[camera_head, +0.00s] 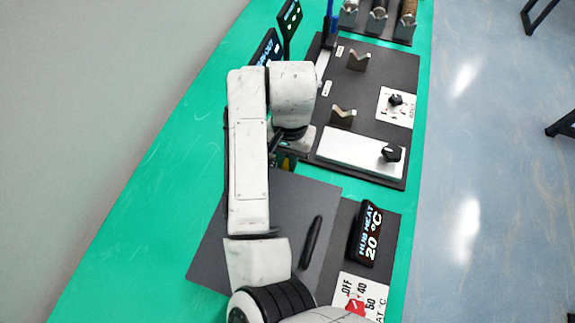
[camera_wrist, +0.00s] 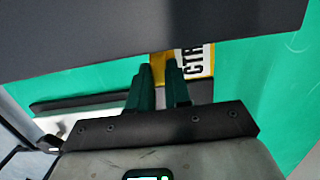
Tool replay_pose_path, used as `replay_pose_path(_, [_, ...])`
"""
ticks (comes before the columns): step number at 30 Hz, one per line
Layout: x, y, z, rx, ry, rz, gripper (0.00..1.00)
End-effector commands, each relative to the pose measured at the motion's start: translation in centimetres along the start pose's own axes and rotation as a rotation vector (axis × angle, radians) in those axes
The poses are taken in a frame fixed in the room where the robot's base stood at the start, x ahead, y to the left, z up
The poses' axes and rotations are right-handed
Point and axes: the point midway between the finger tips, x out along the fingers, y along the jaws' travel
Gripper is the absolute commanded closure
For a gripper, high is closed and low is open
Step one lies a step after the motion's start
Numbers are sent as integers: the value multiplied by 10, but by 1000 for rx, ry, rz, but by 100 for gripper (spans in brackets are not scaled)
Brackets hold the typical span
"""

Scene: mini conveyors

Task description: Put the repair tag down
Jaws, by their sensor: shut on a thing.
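The repair tag (camera_wrist: 195,62) shows in the wrist view as a yellow piece with a white face and dark letters, partly cut off by my fingers and a dark plate. My gripper (camera_wrist: 163,70) has its two dark green fingers shut on the yellow part of the tag. In the head view my gripper (camera_head: 286,158) is mostly hidden under my white arm, low over the green bench between the dark fixture board and the dark plate. Only a small yellowish bit shows there. I cannot tell whether the tag touches the bench.
The dark plate (camera_head: 300,190) with a black handle lies close by, next to a temperature display (camera_head: 368,232). The fixture board (camera_head: 375,70) holds V-blocks, a white plate and knobs. Small displays (camera_head: 288,18) stand at the back. The green bench (camera_head: 150,190) is clear on the left.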

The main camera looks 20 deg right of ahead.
Motion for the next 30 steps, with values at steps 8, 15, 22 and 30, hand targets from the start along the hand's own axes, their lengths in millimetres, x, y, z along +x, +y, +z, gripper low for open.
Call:
replay_pose_path(8, [33, 0, -4, -2, -1, 2, 100])
replay_pose_path(15, [37, 0, -4, 0, 0, 0, 100])
replay_pose_path(22, [39, 0, -5, 0, 0, -1, 77])
replay_pose_path(30, [39, 0, -5, 0, 0, 0, 57])
